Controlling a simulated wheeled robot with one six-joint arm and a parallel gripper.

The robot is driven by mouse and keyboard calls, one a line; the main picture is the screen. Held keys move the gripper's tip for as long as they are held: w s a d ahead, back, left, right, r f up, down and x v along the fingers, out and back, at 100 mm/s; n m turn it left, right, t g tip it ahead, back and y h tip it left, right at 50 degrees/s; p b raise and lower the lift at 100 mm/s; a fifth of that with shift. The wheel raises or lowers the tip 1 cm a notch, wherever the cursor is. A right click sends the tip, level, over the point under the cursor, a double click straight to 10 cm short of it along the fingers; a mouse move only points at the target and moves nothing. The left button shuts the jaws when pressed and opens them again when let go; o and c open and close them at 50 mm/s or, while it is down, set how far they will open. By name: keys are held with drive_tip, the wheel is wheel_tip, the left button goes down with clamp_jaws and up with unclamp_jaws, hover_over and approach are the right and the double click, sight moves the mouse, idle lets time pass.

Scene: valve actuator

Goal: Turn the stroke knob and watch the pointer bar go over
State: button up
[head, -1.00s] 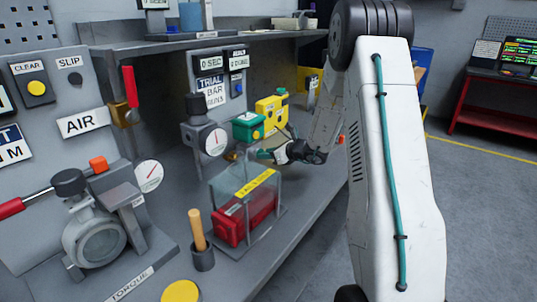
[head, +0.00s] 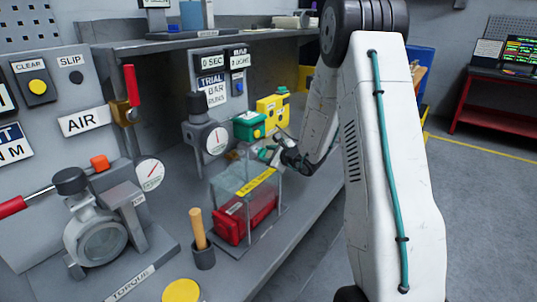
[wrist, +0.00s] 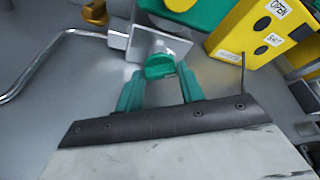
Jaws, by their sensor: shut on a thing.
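A green knob (wrist: 160,66) stands in front of a silver metal plate or block in the wrist view, and I take it for the stroke knob. My gripper (wrist: 160,78), with teal fingers, is shut on it, one finger at each side. In the head view my gripper (head: 268,153) is at the bench, below the yellow box (head: 271,113) and green box (head: 249,126). In the wrist view the yellow box (wrist: 262,35) has OPEN and another label beside dark round spots. A thin dark bar (wrist: 243,72) beside it may be the pointer bar. The head view is too small to show the knob.
A clear guard box (head: 247,193) with a red block inside stands just in front of my gripper. A round gauge (head: 216,141) is to the left. A bent metal rod (wrist: 40,62) lies at the left in the wrist view. Open floor is right of the bench.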

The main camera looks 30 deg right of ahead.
drive_tip(key=shift+a+n+t+h, duration=0.1)
drive_tip(key=shift+n+t+h, duration=0.25)
drive_tip(key=shift+n, duration=0.35)
drive_tip(key=o, duration=1)
drive_tip(key=shift+f, duration=0.1)
drive_tip(key=shift+v, duration=3.95)
drive_tip(key=shift+c, duration=0.3)
